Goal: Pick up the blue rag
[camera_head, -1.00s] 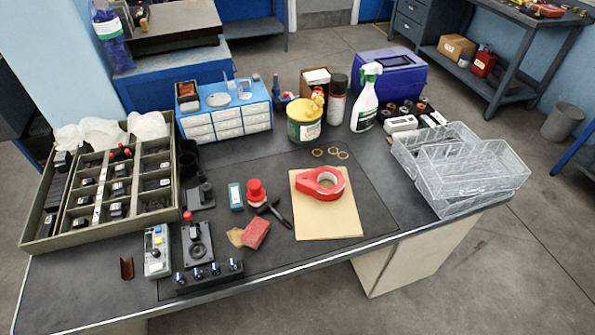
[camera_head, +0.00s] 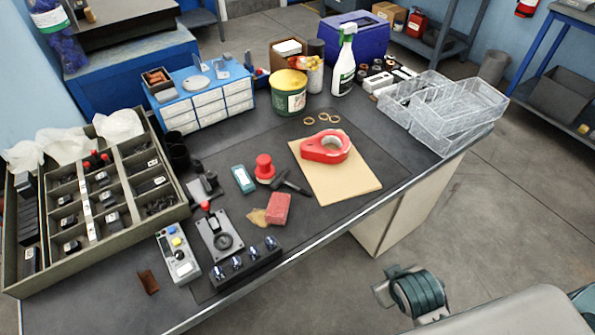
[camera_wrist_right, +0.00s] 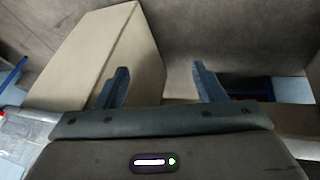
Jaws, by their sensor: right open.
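I cannot make out a blue rag in either view. A tan, cloth-like scrap (camera_head: 257,217) lies beside a red sponge-like block (camera_head: 278,208) near the front of the bench, but neither is blue. My right gripper (camera_wrist_right: 158,85) is open and empty in the right wrist view, with its two dark blue fingers apart. It faces the beige bench pedestal and the floor. Part of my right arm (camera_head: 418,293) shows at the lower right of the head view, off the bench's front edge. My left gripper is not in view.
A beige pedestal (camera_head: 405,215) stands below.

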